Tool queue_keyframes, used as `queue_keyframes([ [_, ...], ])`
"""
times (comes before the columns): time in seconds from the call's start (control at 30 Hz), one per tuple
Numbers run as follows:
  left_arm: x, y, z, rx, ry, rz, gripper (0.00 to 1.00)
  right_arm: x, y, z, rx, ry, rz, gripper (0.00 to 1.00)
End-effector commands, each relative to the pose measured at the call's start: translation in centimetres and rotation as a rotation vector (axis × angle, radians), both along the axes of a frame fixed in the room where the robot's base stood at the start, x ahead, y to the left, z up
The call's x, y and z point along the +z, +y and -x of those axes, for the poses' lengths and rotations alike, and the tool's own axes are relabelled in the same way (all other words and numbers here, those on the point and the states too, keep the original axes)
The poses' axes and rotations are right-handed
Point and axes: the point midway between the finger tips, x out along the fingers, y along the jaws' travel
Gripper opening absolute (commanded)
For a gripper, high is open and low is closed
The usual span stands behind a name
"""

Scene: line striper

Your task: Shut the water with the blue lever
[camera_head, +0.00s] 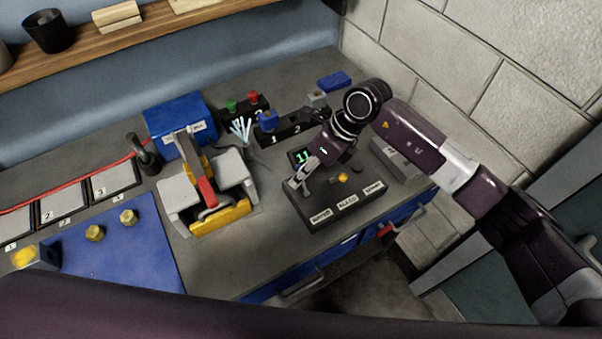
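A dark control box (325,217) stands on the grey bench, with a small display showing green digits (302,157) at its back. Its front face has several white labels, too small to read surely. A yellow knob (342,177) and a dark knob sit on its top. My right gripper (299,184) points down at the left part of the box top, close to or touching it. The gripper covers that spot, and I cannot make out a blue lever there for sure. Whether its fingers are open or shut is unclear. My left gripper is not in view.
Left of the box stands a grey machine with a yellow front bar (220,217) and red handle. Behind are a blue box (180,120) and a numbered black holder (283,133) with a blue block. A blue mat (120,250) lies front left. A block wall bounds the right.

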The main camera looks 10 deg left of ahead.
Motion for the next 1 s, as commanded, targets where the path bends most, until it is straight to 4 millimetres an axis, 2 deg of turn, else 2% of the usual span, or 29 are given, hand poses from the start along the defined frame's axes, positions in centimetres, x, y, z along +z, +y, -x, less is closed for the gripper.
queue_keyframes([
  [0.1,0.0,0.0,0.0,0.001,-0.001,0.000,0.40,0.0,0.0,0.0,0.000,-0.001,0.000,0.00],
  [0.57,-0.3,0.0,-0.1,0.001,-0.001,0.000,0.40,0.0,-0.1,0.0,-0.001,-0.011,-0.007,0.00],
  [0.77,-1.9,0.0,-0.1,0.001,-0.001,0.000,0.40,-0.2,-0.4,0.2,-0.001,-0.065,-0.045,0.00],
  [1.0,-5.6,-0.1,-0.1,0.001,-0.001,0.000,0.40,-0.3,-0.8,0.8,-0.001,-0.188,-0.133,0.00],
])
